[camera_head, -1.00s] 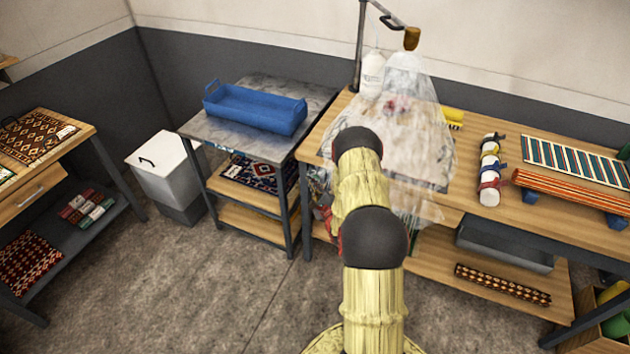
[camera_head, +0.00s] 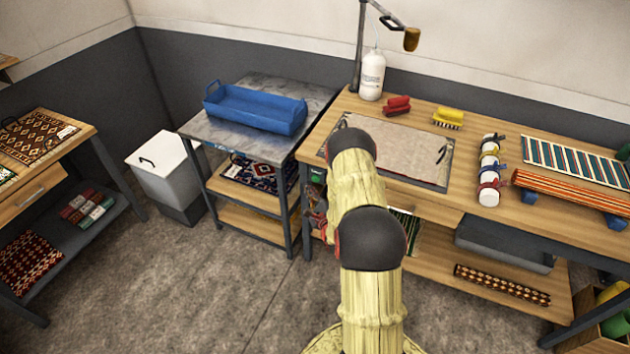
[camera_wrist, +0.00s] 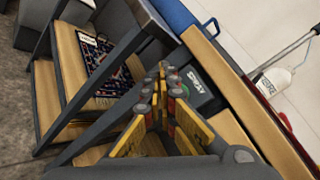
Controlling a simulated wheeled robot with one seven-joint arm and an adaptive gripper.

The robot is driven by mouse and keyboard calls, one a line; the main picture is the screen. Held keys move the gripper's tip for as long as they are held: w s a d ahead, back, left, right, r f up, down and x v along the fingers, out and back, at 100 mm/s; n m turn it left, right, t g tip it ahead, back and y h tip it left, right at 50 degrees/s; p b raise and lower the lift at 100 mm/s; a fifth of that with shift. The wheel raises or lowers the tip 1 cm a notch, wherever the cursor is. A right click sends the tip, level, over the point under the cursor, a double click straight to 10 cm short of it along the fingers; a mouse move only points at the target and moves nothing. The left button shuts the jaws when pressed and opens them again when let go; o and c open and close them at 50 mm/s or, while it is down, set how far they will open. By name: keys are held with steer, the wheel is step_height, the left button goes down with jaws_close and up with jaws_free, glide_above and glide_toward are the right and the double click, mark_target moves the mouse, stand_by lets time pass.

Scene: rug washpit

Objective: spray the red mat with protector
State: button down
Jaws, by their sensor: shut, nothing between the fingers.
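My gripper (camera_wrist: 165,75) shows in the wrist view with its fingers together and empty. In the head view a small green patch (camera_head: 317,178) shows there; my arm partly hides that area. Which mat is the task's red mat is unclear. A red patterned mat (camera_head: 28,262) lies on the lower shelf at the left, and a red-brown patterned rug (camera_head: 38,135) lies on the table above it. No protector label is legible.
A blue tray (camera_head: 255,107) sits on the metal-topped table. A white bin (camera_head: 163,165) stands left of it. Floor in front is clear.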

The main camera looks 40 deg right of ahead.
steer(key=a, duration=0.1)
steer(key=s+a, duration=0.1)
steer(key=shift+s+a, duration=0.1)
steer(key=shift+a, duration=0.3)
stand_by(0.4)
